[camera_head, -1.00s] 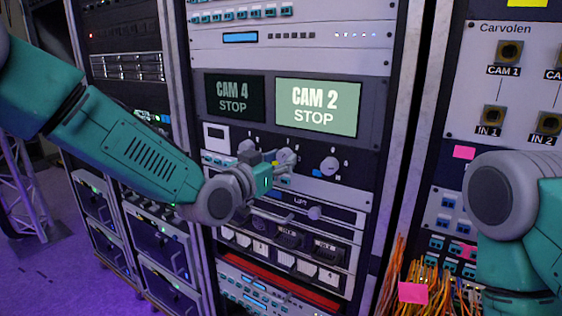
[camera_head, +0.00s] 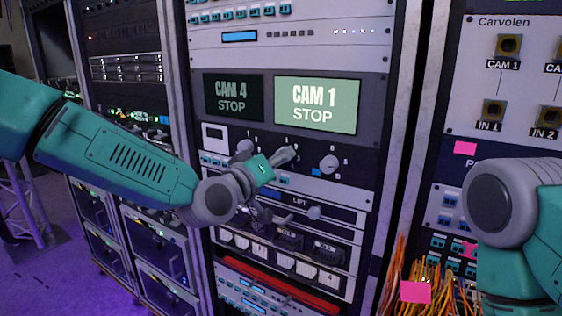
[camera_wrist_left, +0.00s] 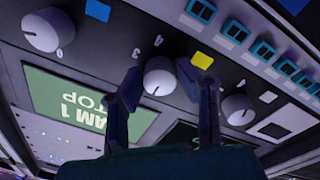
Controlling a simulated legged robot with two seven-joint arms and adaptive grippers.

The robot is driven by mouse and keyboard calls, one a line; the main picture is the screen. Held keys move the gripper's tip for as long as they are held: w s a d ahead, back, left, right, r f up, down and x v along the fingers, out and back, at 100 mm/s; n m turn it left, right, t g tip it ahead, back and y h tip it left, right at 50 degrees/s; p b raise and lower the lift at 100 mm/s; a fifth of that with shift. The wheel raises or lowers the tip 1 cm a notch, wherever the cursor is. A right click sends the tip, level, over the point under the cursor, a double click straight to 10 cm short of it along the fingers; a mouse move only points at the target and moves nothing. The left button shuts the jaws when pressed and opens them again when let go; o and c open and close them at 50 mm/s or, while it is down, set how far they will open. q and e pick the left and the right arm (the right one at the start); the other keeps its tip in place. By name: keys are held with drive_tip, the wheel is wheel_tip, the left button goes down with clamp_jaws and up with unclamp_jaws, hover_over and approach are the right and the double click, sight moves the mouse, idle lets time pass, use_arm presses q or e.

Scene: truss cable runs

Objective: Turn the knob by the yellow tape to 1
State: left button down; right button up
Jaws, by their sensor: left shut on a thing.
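The knob by the yellow tape (camera_wrist_left: 159,77) is round and pale and sits between the fingers of my left gripper (camera_wrist_left: 160,72) in the left wrist view. The gripper is shut on it. The yellow tape (camera_wrist_left: 202,60) is on the dark panel just beside the knob. The right screen (camera_head: 317,106) above reads CAM 1 STOP.
A knob on the left (camera_head: 244,148) and one on the right (camera_head: 329,163), by blue tape (camera_head: 316,171), flank the held knob. The left screen (camera_head: 234,98) reads CAM 4 STOP. Orange cables (camera_head: 430,285) hang at the lower right.

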idle(0.5)
use_arm(q)
drive_tip(key=c, duration=1.2)
unclamp_jaws()
drive_tip(key=shift+a, duration=0.1)
drive_tip(key=v, duration=1.2)
drive_tip(key=shift+w+f, duration=0.15)
drive_tip(key=shift+f, duration=0.05)
